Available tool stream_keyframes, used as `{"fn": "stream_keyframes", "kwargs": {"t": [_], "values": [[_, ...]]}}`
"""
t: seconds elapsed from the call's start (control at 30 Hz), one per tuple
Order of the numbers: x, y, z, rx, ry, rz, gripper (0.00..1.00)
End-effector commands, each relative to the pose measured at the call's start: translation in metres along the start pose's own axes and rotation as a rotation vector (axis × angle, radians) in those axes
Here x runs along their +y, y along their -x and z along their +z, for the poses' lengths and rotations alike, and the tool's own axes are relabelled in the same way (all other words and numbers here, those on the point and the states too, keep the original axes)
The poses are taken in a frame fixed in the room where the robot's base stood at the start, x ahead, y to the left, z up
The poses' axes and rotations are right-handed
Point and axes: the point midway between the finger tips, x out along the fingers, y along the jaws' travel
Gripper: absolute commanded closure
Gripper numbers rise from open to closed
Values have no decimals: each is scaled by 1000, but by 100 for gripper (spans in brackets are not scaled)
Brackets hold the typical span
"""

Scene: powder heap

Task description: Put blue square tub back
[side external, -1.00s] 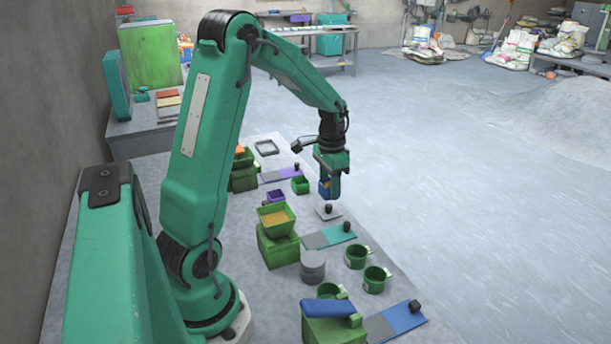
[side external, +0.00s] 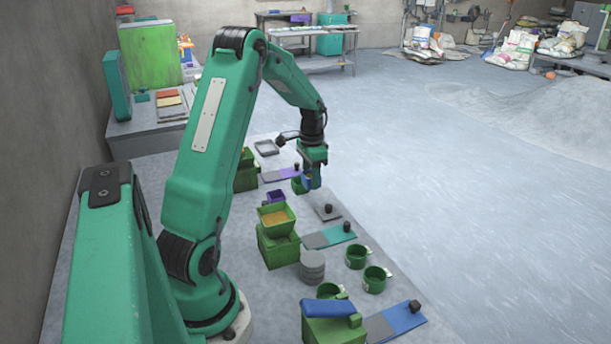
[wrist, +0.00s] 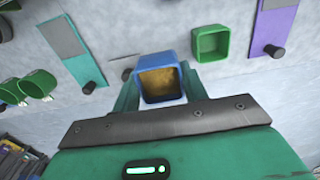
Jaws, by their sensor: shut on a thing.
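The blue square tub (wrist: 145,66) is between the fingers of my gripper (wrist: 160,88) in the wrist view. Its mouth shows a yellow-brown powder or stain inside. In the side view my gripper (side external: 311,184) hangs over the far part of the bench, and only a sliver of the blue tub (side external: 306,183) shows. A green square tub (wrist: 211,43) stands apart, just to the right of the blue tub in the wrist view. My gripper is shut on the blue tub. How high the tub hangs above the bench is hard to tell.
A grey plate with a black knob (side external: 326,213) lies nearer than my gripper. A purple strip (side external: 285,174) and a teal strip (side external: 338,233) lie on either side. A green hopper with orange powder (side external: 276,218) and green round cups (side external: 357,256) stand nearer.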

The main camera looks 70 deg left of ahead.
Motion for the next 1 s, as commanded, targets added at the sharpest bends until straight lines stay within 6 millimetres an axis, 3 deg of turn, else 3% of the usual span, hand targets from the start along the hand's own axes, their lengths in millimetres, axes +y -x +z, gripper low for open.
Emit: {"fn": "stream_keyframes", "kwargs": {"t": [0.63, 1.0], "values": [[1, -46, 0, -2, 0, 2, 85], [0, -58, 0, -1, 0, 1, 85]]}}
